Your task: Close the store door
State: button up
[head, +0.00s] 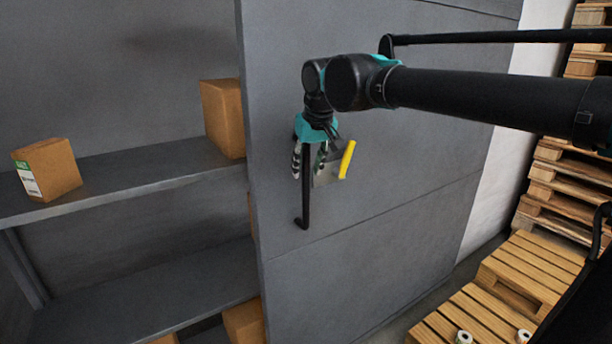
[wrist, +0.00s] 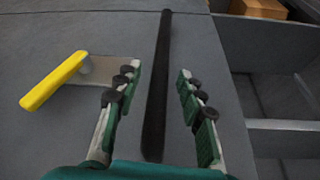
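The store door (head: 375,215) is a large grey sliding-type panel that covers the right part of the grey store; the left part stands open onto shelves. A black vertical bar handle (head: 305,190) is on the door near its left edge. My gripper (head: 308,170) is at the handle. In the wrist view the handle (wrist: 157,90) runs between the two fingers of my gripper (wrist: 160,85), with a gap on each side, so the fingers are open around it. A yellow-gripped lever (head: 347,160) on a metal plate is just right of the handle; it also shows in the wrist view (wrist: 55,80).
Cardboard boxes stand on the upper shelf, one at the left (head: 55,170) and one beside the door edge (head: 222,115). More boxes (head: 245,322) show low down. Wooden pallets (head: 520,275) stand at the right, with small rolls on them.

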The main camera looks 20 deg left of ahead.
jog(key=x, duration=0.3)
jog(key=shift+f, duration=0.1)
grip_shut()
dwell(0.4)
